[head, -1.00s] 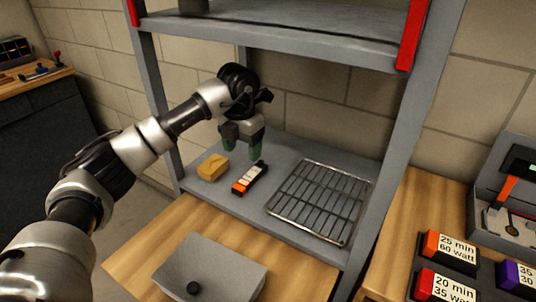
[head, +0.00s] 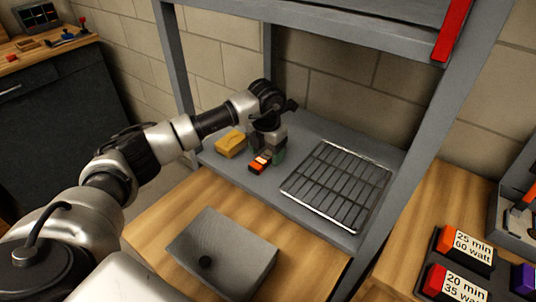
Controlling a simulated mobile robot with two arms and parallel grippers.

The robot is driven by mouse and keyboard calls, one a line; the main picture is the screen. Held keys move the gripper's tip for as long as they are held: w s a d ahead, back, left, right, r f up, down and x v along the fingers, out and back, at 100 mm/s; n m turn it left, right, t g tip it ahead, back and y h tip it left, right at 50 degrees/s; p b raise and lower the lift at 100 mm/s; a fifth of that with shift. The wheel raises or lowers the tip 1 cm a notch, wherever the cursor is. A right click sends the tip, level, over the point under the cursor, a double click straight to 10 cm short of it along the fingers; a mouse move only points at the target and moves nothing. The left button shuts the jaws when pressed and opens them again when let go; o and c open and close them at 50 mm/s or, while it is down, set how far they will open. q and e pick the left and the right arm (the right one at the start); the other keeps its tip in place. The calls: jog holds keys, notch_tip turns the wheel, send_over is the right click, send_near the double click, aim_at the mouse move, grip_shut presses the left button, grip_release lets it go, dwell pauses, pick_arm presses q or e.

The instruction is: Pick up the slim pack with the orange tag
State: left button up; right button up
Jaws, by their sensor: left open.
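The slim pack with the orange tag (head: 259,163) lies on the grey shelf in the head view, its orange end towards me. The gripper hides that far part of the pack. I cannot tell whether the fingers touch it. My right gripper is not in view.
A yellow block (head: 231,144) sits on the shelf just left of the pack. A wire rack (head: 338,186) lies to the right. A grey box (head: 221,255) stands on the wooden bench in front. Labelled packs (head: 466,250) lie at the lower right. Shelf posts flank the shelf.

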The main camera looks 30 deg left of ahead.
pick_arm(q)
jog(key=shift+f, duration=0.4)
jog(key=shift+c, duration=0.3)
jog(key=c, duration=1)
